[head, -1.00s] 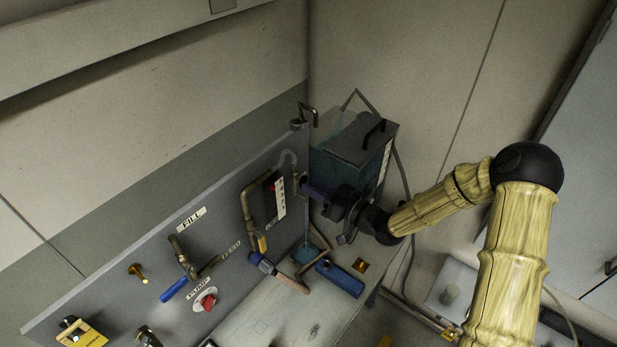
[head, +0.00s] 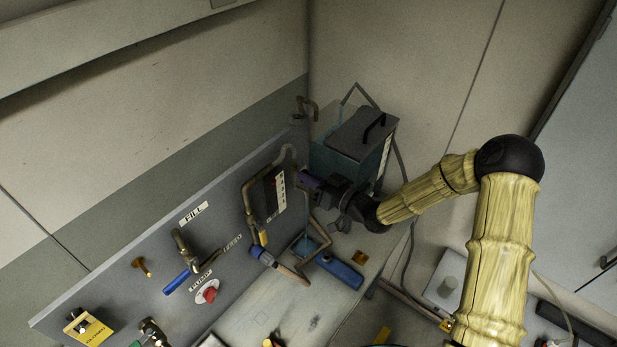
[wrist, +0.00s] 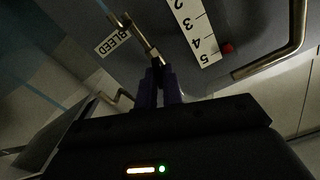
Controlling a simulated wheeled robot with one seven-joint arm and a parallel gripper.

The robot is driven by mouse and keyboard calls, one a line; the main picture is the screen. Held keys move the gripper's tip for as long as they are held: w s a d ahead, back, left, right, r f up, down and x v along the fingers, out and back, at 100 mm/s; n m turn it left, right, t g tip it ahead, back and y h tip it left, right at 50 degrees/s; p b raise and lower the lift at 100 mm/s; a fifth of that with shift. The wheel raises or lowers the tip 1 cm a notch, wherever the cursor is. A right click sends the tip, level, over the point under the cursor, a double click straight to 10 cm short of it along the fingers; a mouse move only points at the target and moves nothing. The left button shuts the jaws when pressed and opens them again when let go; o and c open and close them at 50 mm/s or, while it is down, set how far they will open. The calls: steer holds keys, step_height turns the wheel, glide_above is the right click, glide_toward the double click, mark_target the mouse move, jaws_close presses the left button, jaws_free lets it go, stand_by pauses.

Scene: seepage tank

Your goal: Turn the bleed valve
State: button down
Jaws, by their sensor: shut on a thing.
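The bleed valve's metal lever (wrist: 143,42) shows in the wrist view beside a white label reading BLEED (wrist: 111,43). My gripper (wrist: 160,82) has its dark purple fingers shut on the lower end of that lever. In the head view my gripper (head: 306,181) is at the right end of the grey panel (head: 130,265), just right of the numbered scale (head: 281,190). My gripper hides most of the valve in the head view.
A teal tank with a dark handled lid (head: 362,132) stands close behind my gripper. A fill valve with a blue handle (head: 176,283) and a red knob (head: 209,295) are farther left. A blue object (head: 340,272) lies on the bench below.

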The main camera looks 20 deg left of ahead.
steer(key=m+b, duration=0.1)
steer(key=m, duration=0.6)
steer(key=m+b, duration=0.2)
steer(key=m, duration=0.5)
steer(key=shift+w+d+f, duration=0.15)
steer(key=shift+f, duration=0.05)
stand_by(0.4)
steer(key=c, duration=1.5)
jaws_free()
steer(key=shift+c, duration=0.2)
